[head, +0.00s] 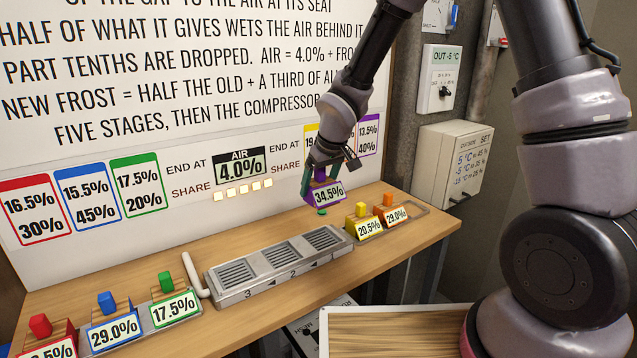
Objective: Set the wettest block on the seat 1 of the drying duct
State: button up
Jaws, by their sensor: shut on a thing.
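My gripper (330,170) is shut on the knob of a purple block (311,190) with a 34.5% label, held in the air above and behind the right end of the drying duct. The grey duct (222,287) lies on the bench with three slatted seats, all empty. A yellow block (364,227) reads 20.5% and an orange block (391,214) 29.0%. A blue block (112,329) reads 29.0%, a green one (172,307) 17.5%. The red block's (48,344) label is cut off.
The wooden bench (120,258) has free room behind the duct. A white pipe (192,276) rises at the duct's left end. A wall board (90,130) stands behind, with a 4.0% air display (239,165). A control box (450,165) is at the right.

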aim_at(330, 195)
notch_tip(330, 195, down, 12)
jog(key=shift+d+r, duration=0.1)
dwell(0.7)
jog(key=shift+f, duration=0.3)
jog(key=o, duration=1.3)
jog(key=v, duration=1)
jog(key=shift+s+r, duration=0.15)
jog(key=shift+r, duration=0.2)
